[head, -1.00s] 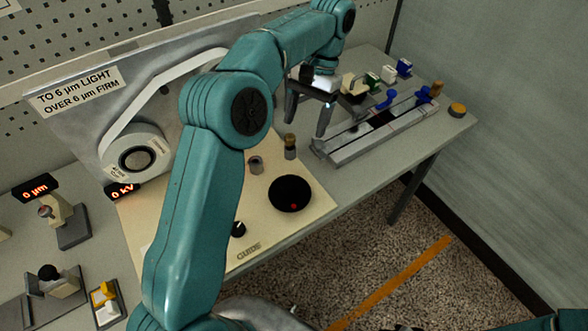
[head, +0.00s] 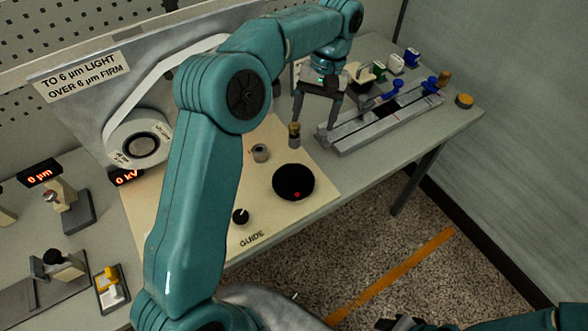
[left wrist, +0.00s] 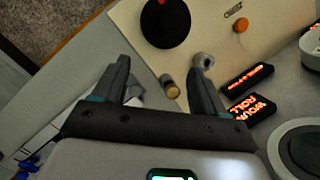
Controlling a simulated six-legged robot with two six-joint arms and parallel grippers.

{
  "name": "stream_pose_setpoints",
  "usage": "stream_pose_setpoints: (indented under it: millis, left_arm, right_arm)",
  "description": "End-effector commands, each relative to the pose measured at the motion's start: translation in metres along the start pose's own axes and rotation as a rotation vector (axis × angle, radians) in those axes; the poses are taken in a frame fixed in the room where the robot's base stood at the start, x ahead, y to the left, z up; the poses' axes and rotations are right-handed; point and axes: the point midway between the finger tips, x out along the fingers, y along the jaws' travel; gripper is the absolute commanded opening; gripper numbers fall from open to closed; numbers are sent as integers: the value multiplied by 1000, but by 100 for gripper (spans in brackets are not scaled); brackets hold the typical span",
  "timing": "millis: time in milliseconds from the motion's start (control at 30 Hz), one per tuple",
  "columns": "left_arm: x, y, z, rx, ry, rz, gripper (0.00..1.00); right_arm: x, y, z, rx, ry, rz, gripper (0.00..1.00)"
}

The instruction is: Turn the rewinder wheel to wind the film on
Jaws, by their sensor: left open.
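A black wheel (head: 293,182) with a red dot near its front edge lies on the cream panel (head: 318,190). It also shows at the top of the left wrist view (left wrist: 166,22). A white film reel (head: 140,147) with a white strip running from it stands behind my left arm, which hides part of the strip. My left gripper (head: 314,125) is open and empty, behind the wheel and apart from it. In the left wrist view its fingers (left wrist: 160,66) frame a brass-topped peg (left wrist: 169,87). A dark part (head: 400,323) at the bottom edge may be my right gripper; its jaws cannot be made out.
A grey rail fixture (head: 385,120) with blue parts lies right of my left gripper. Displays (head: 40,173) and small stands are at left. The panel's front around the wheel is clear.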

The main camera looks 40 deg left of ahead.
Motion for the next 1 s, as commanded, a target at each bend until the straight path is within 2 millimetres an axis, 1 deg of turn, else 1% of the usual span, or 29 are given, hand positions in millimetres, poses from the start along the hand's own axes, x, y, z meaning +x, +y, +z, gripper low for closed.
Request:
stream_pose_setpoints:
  millis: [33, 100, 200, 300, 367, 467, 533, 667, 1000]
  left_arm:
    - [3, -4, 7, -78, 41, 15, 72]
    - [4, -8, 18, -180, 99, 45, 72]
    - [4, -16, 38, -267, 167, 91, 72]
    - [1, -26, 59, -274, 212, 119, 72]
    - [-3, -32, 69, -272, 230, 130, 72]
    - [-12, -37, 74, -275, 261, 152, 72]
    - [-9, -36, 74, -273, 265, 154, 72]
    - [9, -34, 69, -272, 260, 151, 72]
    - [86, -25, 47, -272, 258, 150, 72]
  right_arm:
    - [9, 3, 0, 0, 0, 0, 43]
    - [19, 7, 0, 0, 0, 0, 43]
    - [31, 11, 0, 0, 0, 0, 43]
    - [41, 15, -1, 0, -1, 0, 43]
    - [45, 16, -1, 0, 0, 0, 43]
    - [49, 18, -1, 0, 0, 0, 43]
    - [50, 18, -1, 0, 0, 0, 43]
    - [51, 18, -1, 0, 0, 0, 43]
    - [54, 20, -1, 0, 0, 0, 43]
